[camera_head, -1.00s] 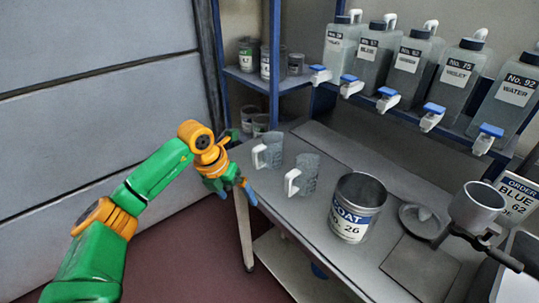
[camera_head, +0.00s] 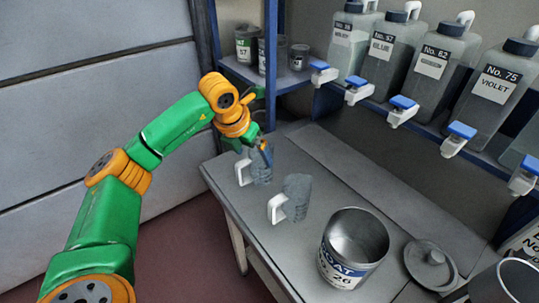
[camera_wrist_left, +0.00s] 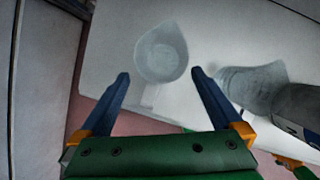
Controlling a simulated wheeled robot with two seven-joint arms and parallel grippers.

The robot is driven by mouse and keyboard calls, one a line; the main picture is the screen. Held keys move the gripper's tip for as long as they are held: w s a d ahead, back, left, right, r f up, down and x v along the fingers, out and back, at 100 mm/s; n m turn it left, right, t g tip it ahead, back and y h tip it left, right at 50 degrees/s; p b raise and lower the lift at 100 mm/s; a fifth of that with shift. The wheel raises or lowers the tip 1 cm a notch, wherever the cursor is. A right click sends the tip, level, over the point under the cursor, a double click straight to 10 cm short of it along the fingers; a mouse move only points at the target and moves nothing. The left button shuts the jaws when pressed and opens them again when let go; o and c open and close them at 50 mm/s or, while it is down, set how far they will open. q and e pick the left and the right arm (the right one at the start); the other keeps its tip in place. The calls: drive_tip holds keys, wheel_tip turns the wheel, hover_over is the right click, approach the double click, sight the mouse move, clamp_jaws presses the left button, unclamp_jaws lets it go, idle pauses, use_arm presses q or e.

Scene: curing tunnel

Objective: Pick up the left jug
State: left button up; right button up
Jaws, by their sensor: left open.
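The left jug (camera_head: 262,168) is a grey, see-through measuring jug with a white handle, upright near the table's far left corner. My left gripper (camera_head: 256,150) is at its top and hides part of it in the head view. In the left wrist view the left jug (camera_wrist_left: 162,52) shows from above, just beyond and between the fingertips. The left gripper (camera_wrist_left: 160,73) is open and empty, and its handle side faces the gripper. A second, similar jug (camera_head: 296,196) stands to the right; it also shows in the left wrist view (camera_wrist_left: 245,82). My right gripper is not in view.
A large paint can (camera_head: 354,245) and a grey lid (camera_head: 430,264) stand further right on the table (camera_head: 330,160). Several jugs with blue taps, such as the violet one (camera_head: 490,95), line the shelf behind. Cans (camera_head: 247,45) stand on the blue rack at the back.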

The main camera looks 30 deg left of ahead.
sight(256, 162)
use_arm(q)
drive_tip(key=shift+w+f, duration=0.15)
drive_tip(key=shift+w, duration=0.4)
drive_tip(key=f+p, duration=0.2)
drive_tip(key=f, duration=0.1)
drive_tip(key=shift+d+f, duration=0.15)
drive_tip(key=shift+d, duration=0.05)
drive_tip(key=x, duration=0.3)
drive_tip(key=shift+w, duration=0.1)
drive_tip(key=shift+w+f, duration=0.1)
drive_tip(key=c, duration=1.3)
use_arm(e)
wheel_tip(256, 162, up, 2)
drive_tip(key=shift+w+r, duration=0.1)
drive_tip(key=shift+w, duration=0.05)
